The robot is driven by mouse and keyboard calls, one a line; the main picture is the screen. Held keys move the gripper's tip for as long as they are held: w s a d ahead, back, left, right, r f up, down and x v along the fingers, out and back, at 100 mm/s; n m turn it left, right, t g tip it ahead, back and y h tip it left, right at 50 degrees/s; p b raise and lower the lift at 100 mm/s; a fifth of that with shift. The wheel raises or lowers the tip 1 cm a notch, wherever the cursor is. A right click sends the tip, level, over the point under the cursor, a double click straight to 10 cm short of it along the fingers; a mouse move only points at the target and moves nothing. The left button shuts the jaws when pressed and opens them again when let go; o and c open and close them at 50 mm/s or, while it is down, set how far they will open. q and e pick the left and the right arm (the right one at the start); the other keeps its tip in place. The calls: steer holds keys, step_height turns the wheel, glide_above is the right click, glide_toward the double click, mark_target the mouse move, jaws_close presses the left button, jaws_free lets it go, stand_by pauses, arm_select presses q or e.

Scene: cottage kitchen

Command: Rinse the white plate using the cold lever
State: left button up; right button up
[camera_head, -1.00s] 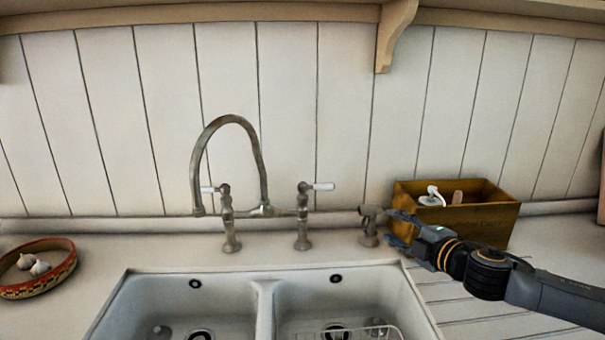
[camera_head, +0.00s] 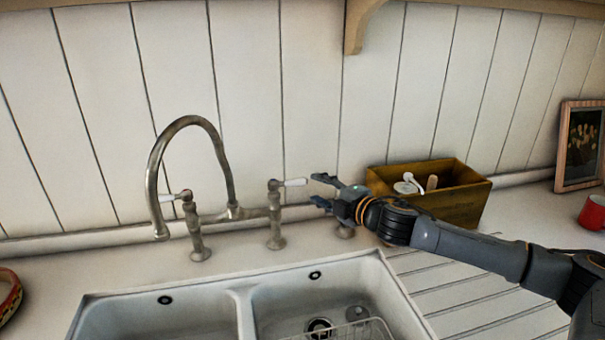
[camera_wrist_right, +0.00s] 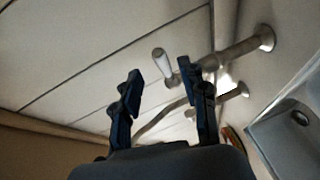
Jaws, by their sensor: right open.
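The bridge tap (camera_head: 190,130) stands behind the double sink. Its right lever (camera_head: 293,182) has a white handle pointing right; its left lever (camera_head: 167,198) has a white handle and a small red mark. No cold marking is readable. My right gripper (camera_head: 320,190) is open and empty, just right of the right lever's handle tip, with a small gap. In the right wrist view, the white handle (camera_wrist_right: 162,62) shows beyond and between the open fingertips (camera_wrist_right: 161,78), apparently not touched. I see no white plate. My left gripper is not in view.
The right sink basin (camera_head: 330,300) holds a wire rack (camera_head: 345,332). A wooden box (camera_head: 455,205) with a white pump top stands behind my right arm. A red mug (camera_head: 592,212) and a picture frame (camera_head: 580,145) are at far right. The grooved drainboard (camera_head: 460,290) is clear.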

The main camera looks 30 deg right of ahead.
mark_target(305, 182)
steer(key=p+x, duration=0.1)
steer(key=x, duration=0.5)
steer(key=shift+r+p, duration=0.1)
steer(key=shift+p, duration=0.2)
steer(key=shift+w+a, duration=0.1)
steer(key=shift+w, duration=0.45)
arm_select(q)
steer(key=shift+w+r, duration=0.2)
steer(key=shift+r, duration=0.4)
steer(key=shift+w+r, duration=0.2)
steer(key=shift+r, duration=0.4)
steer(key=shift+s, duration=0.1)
arm_select(e)
steer(key=shift+c, duration=0.3)
jaws_close()
